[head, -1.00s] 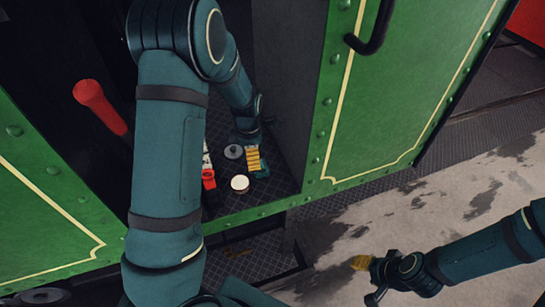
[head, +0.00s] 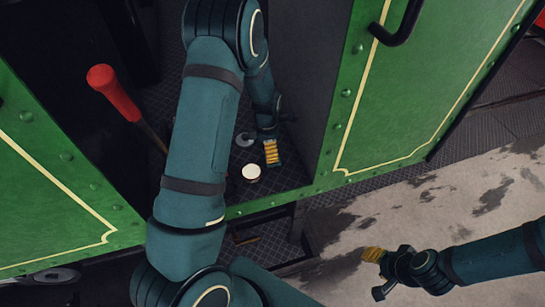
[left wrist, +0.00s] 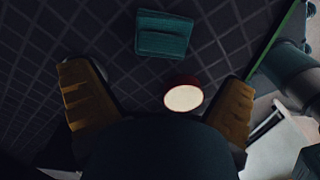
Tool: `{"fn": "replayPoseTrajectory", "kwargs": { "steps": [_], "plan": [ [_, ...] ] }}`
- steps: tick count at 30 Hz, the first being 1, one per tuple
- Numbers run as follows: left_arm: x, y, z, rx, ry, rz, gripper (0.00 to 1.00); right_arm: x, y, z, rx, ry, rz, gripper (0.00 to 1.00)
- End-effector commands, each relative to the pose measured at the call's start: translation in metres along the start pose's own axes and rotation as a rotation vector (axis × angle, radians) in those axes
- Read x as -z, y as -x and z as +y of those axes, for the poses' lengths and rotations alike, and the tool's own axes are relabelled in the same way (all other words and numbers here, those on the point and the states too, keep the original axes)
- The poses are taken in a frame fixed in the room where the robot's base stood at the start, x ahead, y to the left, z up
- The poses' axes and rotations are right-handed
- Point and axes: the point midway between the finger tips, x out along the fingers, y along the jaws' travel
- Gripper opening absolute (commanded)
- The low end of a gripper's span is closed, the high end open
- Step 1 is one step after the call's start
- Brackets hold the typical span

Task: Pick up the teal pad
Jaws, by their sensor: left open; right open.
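The teal pad (left wrist: 163,35) lies flat on the dark ribbed floor, at the top middle of the left wrist view. It is a small block with a raised edge. I cannot make it out in the head view, where my left gripper (head: 271,153) is low over the cab floor. In the left wrist view my left gripper's yellow fingers (left wrist: 158,105) are spread wide and empty, with the pad ahead of them, apart from both. My right gripper (head: 373,254) is open and empty above the wet pavement.
A round white-topped red tin (head: 251,172) stands close to my left gripper and shows between its fingers in the wrist view (left wrist: 183,98). A grey disc (head: 244,139) lies behind. A red-handled lever (head: 114,92) and green panels (head: 432,90) flank the opening.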

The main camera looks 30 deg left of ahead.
Motion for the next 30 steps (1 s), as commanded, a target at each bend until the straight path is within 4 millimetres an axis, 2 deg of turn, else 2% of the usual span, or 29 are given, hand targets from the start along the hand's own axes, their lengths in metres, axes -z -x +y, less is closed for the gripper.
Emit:
{"fn": "replayPoseTrajectory", "kwargs": {
  "steps": [12,21,23,24,26,27,30],
  "plan": [
    [-0.001,-0.049,-0.001,0.002,-0.001,0.001,1.0,0.0,0.002,-0.001,0.0,0.0,0.0,0.46],
    [-0.001,-0.053,0.0,0.0,0.0,-0.001,1.0,0.0,0.002,-0.001,0.0,0.0,0.0,0.46],
    [-0.001,-0.053,0.0,0.0,0.0,-0.001,0.82,0.0,0.002,-0.001,0.0,0.0,0.0,0.46],
    [-0.001,-0.053,0.0,0.0,0.0,0.0,0.68,0.0,0.002,-0.001,0.0,0.0,0.0,0.46],
    [-0.001,-0.053,0.0,0.0,0.0,0.0,0.47,0.0,0.002,-0.001,0.0,0.0,0.0,0.46],
    [-0.001,-0.053,0.0,0.0,0.0,0.0,0.41,0.0,0.002,-0.001,0.0,0.0,0.0,0.46],
    [-0.001,-0.053,0.0,0.0,0.0,0.0,0.39,0.0,0.002,-0.001,0.0,0.0,0.0,0.46]
  ]
}}
